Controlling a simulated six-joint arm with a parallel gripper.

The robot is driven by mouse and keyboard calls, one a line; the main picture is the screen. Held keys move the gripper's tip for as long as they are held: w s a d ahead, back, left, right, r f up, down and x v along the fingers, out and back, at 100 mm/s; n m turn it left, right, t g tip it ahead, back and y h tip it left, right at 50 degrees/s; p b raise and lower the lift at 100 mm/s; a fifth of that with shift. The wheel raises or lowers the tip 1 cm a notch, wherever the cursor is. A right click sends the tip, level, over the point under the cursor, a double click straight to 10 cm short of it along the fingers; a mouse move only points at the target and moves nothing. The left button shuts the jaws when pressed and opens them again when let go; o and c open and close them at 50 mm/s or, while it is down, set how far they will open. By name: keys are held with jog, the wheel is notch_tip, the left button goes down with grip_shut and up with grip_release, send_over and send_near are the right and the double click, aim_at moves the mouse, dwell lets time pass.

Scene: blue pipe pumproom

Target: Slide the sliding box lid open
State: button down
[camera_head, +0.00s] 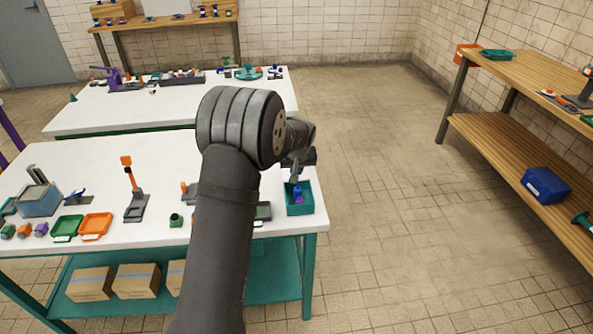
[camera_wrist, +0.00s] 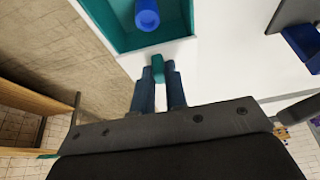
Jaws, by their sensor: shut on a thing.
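A teal box (camera_head: 300,205) stands near the right front corner of the near white table. A blue piece (camera_head: 297,191) and a purple piece show inside it. In the wrist view the teal box (camera_wrist: 118,38) is at the top, with a blue round piece (camera_wrist: 147,14) inside. A pale strip (camera_wrist: 160,50) runs along its near edge. My gripper (camera_wrist: 158,82) is shut on a small teal block (camera_wrist: 158,68) beside this strip. I cannot tell for sure that the block is part of the lid. In the head view my wrist partly hides the gripper (camera_head: 298,178).
Green and orange trays (camera_head: 95,226), an orange-topped stand (camera_head: 133,190) and a grey-blue box (camera_head: 38,199) stand to the left on the near table (camera_head: 100,170). Open floor lies to the right, before a wooden shelf (camera_head: 520,150).

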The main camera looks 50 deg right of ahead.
jog(key=c, duration=1.4)
grip_release()
jog(key=shift+w+d, duration=0.1)
jog(key=shift+w, duration=0.05)
jog(key=shift+c, duration=0.2)
jog(key=v, duration=1.7)
jog(key=shift+r, duration=0.25)
jog(key=x, duration=1.7)
jog(key=shift+f, duration=0.3)
jog(key=shift+s+a, duration=0.25)
jog(key=shift+s, duration=0.05)
